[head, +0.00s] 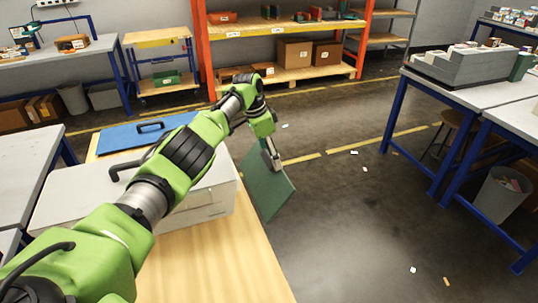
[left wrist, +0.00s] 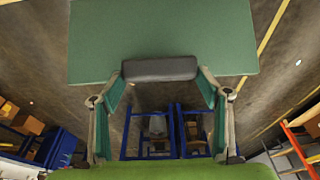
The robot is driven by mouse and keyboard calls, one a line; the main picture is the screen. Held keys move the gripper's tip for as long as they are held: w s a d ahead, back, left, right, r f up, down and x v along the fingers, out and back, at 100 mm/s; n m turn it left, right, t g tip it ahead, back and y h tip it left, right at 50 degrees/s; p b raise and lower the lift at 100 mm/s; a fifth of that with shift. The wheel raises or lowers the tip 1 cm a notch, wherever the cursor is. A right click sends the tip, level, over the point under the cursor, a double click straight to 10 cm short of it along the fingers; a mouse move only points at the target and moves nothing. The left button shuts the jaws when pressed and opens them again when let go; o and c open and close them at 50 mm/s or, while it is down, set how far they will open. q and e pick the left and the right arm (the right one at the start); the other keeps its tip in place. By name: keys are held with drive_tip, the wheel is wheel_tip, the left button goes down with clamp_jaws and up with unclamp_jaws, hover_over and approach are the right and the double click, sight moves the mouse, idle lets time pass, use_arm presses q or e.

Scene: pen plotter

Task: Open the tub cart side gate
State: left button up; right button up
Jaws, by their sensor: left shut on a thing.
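My left gripper (head: 272,158) hangs past the right edge of the wooden table. In the left wrist view its two fingers (left wrist: 160,70) close on a dark grey block (left wrist: 160,64) at the edge of a flat green panel (left wrist: 165,35). The panel (head: 268,192) hangs tilted below the gripper in the head view, over the floor, apart from the table as far as I can tell. I cannot tell whether this panel is the gate. No tub cart can be made out. My right gripper is not in view.
A pale grey box (head: 190,200) and a blue board with a black handle (head: 140,133) lie on the wooden table (head: 215,265). Blue-legged benches (head: 470,85) and a waste bin (head: 500,195) stand at right. The floor between is open, with a few scraps.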

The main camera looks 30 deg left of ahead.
use_arm(q)
drive_tip(key=o, duration=1.6)
drive_tip(key=shift+w+d+r, duration=0.4)
drive_tip(key=shift+s+a+f, duration=0.15)
drive_tip(key=shift+s+a+r, duration=0.1)
drive_tip(key=shift+a+r, duration=0.1)
drive_tip(key=shift+r, duration=0.15)
drive_tip(key=v, duration=1.1)
drive_tip(key=shift+d+r, duration=0.2)
